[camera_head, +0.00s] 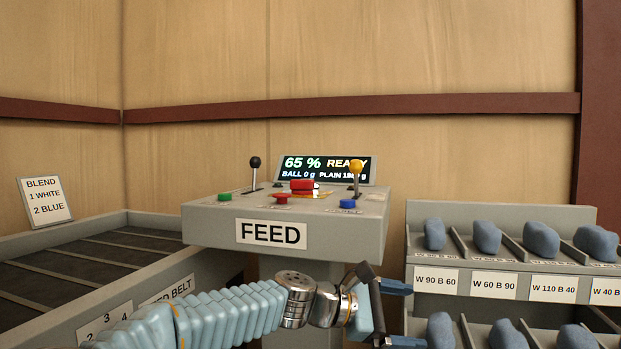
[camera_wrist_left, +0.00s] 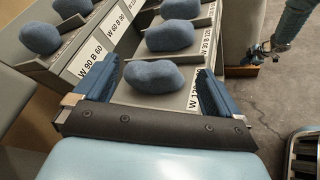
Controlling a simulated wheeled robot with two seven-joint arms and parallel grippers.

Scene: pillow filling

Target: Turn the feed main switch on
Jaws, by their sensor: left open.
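The feed console (camera_head: 200,232) is a grey box with a FEED sign. On its top are a black-knobbed lever (camera_head: 255,166), a yellow-knobbed lever (camera_head: 356,168), a red block-shaped control (camera_head: 302,185), and green (camera_head: 224,197), red (camera_head: 281,199) and blue (camera_head: 347,204) buttons. Their labels are too small to read, so I cannot tell which is the main switch. My left gripper (camera_head: 403,314) is open, below and right of the console, touching none of its controls. In the left wrist view its fingers (camera_wrist_left: 154,78) are either side of a blue lump (camera_wrist_left: 154,76); contact is unclear. Probably my right gripper (camera_wrist_left: 268,54) shows small there.
A display (camera_head: 326,168) behind the console reads 65 % READY. A grey rack (camera_head: 415,245) of labelled blue lumps stands at right. A low grey tray (camera_head: 150,222) and a BLEND card (camera_head: 45,201) are at left. The space above the console is free.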

